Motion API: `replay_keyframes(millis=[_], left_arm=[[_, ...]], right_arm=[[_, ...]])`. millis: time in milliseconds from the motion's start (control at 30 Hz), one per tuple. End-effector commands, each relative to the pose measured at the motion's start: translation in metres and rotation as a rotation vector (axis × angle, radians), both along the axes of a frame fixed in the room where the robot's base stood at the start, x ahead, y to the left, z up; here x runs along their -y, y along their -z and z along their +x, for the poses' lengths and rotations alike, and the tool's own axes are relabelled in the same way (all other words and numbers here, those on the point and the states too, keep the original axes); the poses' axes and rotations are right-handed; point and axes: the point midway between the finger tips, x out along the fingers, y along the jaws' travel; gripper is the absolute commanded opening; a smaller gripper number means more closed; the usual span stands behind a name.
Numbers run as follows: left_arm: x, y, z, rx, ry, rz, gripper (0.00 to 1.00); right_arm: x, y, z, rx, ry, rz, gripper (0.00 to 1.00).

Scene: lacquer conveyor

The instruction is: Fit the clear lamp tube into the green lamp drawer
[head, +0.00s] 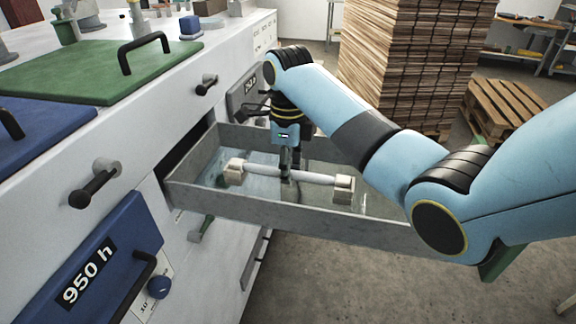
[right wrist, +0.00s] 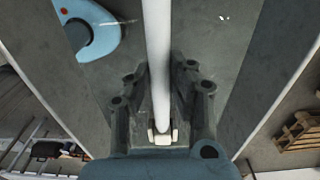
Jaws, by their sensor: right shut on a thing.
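The lamp tube (head: 312,177) is a pale, thin rod lying nearly level inside the pulled-out drawer (head: 262,207). The drawer has grey walls, and a green piece (head: 497,262) shows at its outer end, partly behind my arm. A cream block stands at the tube's left end (head: 234,172) and another at its right end (head: 343,189). My right gripper (head: 290,172) points down into the drawer, shut on the tube near its middle. In the right wrist view the tube (right wrist: 157,60) runs between the fingers toward a forked cream block (right wrist: 162,135). I cannot tell whether the tube is fully seated. My left gripper is not in view.
The white cabinet (head: 75,155) stands at the left, with a blue "950 h" drawer front (head: 105,255) and black handles. A green panel (head: 100,70) with a handle lies on top. A tall stack of sheets (head: 410,60) and a wooden pallet (head: 500,110) stand behind.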

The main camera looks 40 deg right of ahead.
Motion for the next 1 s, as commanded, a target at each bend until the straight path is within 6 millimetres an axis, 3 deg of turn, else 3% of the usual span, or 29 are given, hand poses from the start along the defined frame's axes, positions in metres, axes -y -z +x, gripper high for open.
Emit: replay_keyframes(millis=[233,267,467,767,1000], left_arm=[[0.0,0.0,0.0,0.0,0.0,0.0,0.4],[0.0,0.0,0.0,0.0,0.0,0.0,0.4],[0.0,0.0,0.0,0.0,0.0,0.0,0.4],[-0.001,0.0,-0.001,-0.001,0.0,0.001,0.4],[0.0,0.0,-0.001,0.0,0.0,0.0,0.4]], right_arm=[[0.0,0.006,0.0,-0.001,0.0,0.0,0.0],[0.0,0.007,0.0,0.0,0.0,0.0,0.2],[0.0,0.006,0.0,0.0,0.0,0.0,0.46],[0.0,0.004,0.0,0.0,0.0,0.0,0.46],[0.001,-0.033,0.001,0.004,0.0,-0.002,0.46]])
